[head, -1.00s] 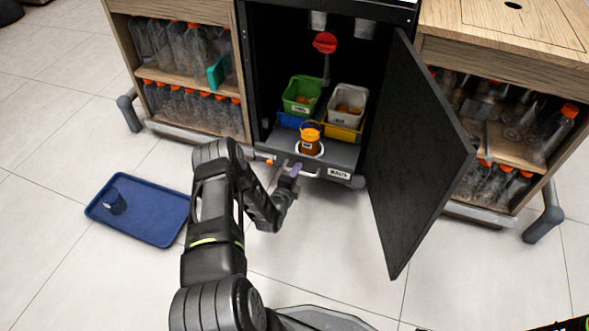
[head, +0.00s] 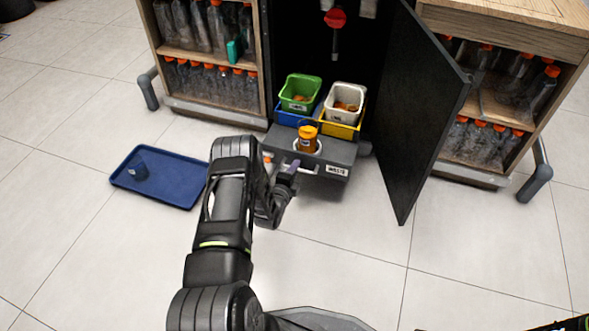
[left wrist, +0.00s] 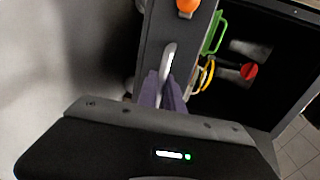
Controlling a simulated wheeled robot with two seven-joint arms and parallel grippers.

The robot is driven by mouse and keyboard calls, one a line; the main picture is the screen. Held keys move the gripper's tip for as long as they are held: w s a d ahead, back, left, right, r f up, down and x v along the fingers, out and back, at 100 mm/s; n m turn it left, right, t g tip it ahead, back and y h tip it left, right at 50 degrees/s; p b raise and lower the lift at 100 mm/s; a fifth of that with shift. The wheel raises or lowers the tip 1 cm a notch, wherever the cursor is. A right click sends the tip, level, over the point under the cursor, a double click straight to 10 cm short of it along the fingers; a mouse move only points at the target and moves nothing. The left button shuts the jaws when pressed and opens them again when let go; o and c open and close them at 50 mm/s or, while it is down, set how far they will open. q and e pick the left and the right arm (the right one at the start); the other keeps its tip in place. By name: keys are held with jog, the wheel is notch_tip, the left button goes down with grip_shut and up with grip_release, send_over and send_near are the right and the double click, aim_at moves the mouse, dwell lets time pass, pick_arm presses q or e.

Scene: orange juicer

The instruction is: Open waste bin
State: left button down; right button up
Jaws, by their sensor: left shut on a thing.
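The waste bin is a dark grey drawer (head: 338,155) at the bottom of the open black cabinet, with a white label on its front. It stands pulled out of the cabinet. Its light bar handle (head: 306,171) also shows in the left wrist view (left wrist: 169,58). My left gripper (head: 291,169) is at the left end of the handle, its purple fingers (left wrist: 163,92) closed on the bar. An orange-lidded jar (head: 306,138) sits in a round opening of the drawer top. My right gripper is not in view.
Green (head: 300,92) and white (head: 346,99) bins sit behind the jar, above blue and yellow ones. The black cabinet door (head: 420,110) stands open at the right. A blue tray (head: 175,191) with a cup lies on the floor at left. The floor in front is clear.

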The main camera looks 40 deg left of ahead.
pick_arm(q)
jog(key=shift+d, duration=0.1)
jog(key=c, duration=1.5)
grip_release()
jog(key=p+v, duration=0.3)
jog(key=v, duration=0.4)
jog(key=shift+s+p, duration=0.3)
jog(key=shift+s, duration=0.05)
jog(key=shift+d, duration=0.15)
